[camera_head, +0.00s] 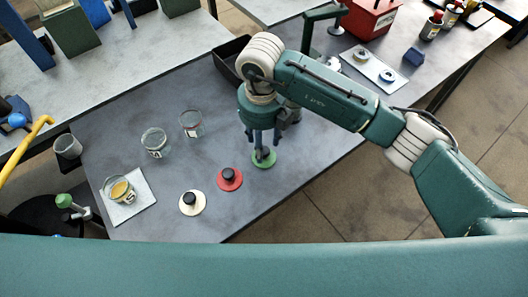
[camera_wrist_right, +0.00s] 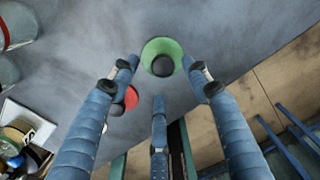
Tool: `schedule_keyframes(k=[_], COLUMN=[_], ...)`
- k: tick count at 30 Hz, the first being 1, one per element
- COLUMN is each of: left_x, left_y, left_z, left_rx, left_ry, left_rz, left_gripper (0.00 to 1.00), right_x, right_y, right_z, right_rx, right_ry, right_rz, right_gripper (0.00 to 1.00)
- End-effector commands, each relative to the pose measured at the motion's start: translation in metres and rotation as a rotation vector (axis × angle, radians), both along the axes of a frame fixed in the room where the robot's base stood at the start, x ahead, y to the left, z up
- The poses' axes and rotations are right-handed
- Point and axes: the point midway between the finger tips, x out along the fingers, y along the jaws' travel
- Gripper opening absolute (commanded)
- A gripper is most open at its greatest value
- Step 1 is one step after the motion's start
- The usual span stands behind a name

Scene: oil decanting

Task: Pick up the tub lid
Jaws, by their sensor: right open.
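Three round lids with black knobs lie in a row on the grey table: a cream one (camera_head: 192,208), a red one (camera_head: 229,184) and a green one (camera_head: 268,164). Which one is the tub lid cannot be told from its looks. My right gripper (camera_head: 264,150) points down over the green lid, its fingers spread. In the right wrist view the green lid (camera_wrist_right: 158,45) shows ahead between the open fingers (camera_wrist_right: 162,82), with nothing held. The red lid (camera_wrist_right: 131,97) is partly hidden by a finger there. My left gripper is not in view.
Glass jars (camera_head: 155,143) (camera_head: 190,124) stand left of the lids. Another jar (camera_head: 121,191) with amber contents stands on a white tile (camera_head: 138,206). A black tray (camera_head: 230,58) lies behind my right arm. The table's front edge runs close to the lids.

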Motion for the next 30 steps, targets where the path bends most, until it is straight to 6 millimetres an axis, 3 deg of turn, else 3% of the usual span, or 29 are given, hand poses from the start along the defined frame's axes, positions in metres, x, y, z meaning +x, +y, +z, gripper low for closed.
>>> schedule_keyframes(k=[4,9,18,24,30], left_x=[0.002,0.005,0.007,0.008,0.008], left_y=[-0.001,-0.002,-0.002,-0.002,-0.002], left_z=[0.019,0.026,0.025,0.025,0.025], left_rx=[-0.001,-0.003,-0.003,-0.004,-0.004], left_ry=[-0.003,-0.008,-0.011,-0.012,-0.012], left_rz=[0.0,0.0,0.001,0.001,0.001], left_gripper=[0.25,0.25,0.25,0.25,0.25], right_x=[-0.003,-0.001,-0.001,-0.001,-0.001], right_y=[-0.006,-0.007,-0.006,-0.006,-0.006], right_z=[-0.017,-0.042,-0.048,-0.048,-0.048], right_rx=[-0.002,0.0,0.001,0.001,0.002], right_ry=[0.008,0.004,0.001,0.001,0.002], right_rz=[-0.001,0.001,0.002,0.002,0.002], right_gripper=[0.47,0.47,0.47,0.08,0.07])
